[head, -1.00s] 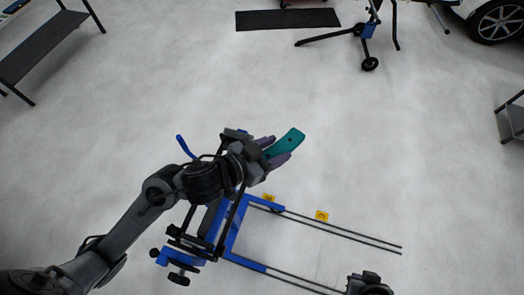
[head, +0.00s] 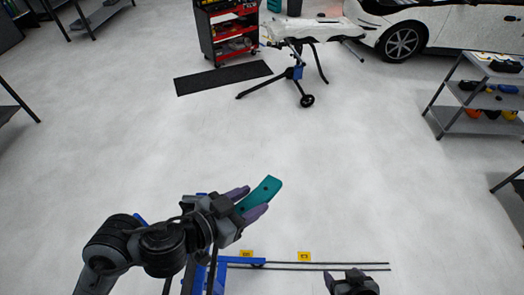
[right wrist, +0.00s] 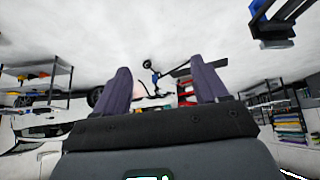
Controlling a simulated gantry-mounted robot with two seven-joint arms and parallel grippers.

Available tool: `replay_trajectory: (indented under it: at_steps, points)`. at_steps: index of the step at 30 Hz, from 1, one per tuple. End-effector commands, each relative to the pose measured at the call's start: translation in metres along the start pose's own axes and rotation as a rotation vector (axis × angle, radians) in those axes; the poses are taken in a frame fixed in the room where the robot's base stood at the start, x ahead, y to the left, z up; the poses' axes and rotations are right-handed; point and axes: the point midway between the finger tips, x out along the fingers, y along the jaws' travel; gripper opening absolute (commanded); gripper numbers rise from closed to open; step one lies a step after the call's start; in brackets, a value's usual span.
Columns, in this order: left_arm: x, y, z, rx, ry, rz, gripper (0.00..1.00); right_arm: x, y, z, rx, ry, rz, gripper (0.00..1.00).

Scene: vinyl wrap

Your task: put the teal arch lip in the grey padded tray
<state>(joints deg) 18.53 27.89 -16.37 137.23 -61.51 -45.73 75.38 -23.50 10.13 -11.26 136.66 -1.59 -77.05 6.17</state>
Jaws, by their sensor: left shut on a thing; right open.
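My right gripper shows only in part at the bottom of the head view (head: 352,284). In the right wrist view my right gripper (right wrist: 160,95) is open, with nothing between its purple fingers. I cannot make out the grey padded tray in these frames.
A blue frame with dark rails (head: 320,266) and yellow tags lies below. A stand (head: 298,72) with a white panel, a red tool cart (head: 228,30), a dark mat (head: 222,77), a white car (head: 440,30) and a shelf rack (head: 478,95) stand farther off. The middle floor is clear.

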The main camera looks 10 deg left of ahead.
Motion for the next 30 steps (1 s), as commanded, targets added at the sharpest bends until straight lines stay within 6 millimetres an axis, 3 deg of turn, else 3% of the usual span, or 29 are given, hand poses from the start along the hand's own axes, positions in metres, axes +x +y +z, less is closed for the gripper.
replay_trajectory:
  at_steps: [1,7,12,15,21,29,30]
  points:
    - [0.0,0.0,-0.001,0.0,0.001,0.0,0.0,0.006,-0.004,-0.028,-0.013,0.082,-0.008,0.77]
    - [0.0,0.0,-0.001,0.0,0.001,0.0,0.0,0.012,-0.032,-0.141,-0.049,0.436,-0.089,0.77]
    - [0.0,0.0,-0.001,0.0,0.001,0.0,0.0,-0.005,-0.061,-0.229,-0.098,0.724,-0.21,0.77]
    - [0.0,0.0,-0.001,0.0,0.001,0.0,0.0,-0.021,-0.077,-0.273,-0.137,0.872,-0.3,0.77]
    - [0.0,0.0,-0.001,0.0,0.002,0.0,0.0,-0.061,-0.102,-0.34,-0.237,1.105,-0.507,0.77]
    - [0.0,0.0,-0.001,0.0,0.002,0.0,0.0,-0.115,-0.109,-0.393,-0.385,1.271,-0.78,0.77]
    - [0.0,0.0,0.0,0.0,0.002,0.0,0.0,-0.122,-0.121,-0.396,-0.423,1.277,-0.825,0.77]
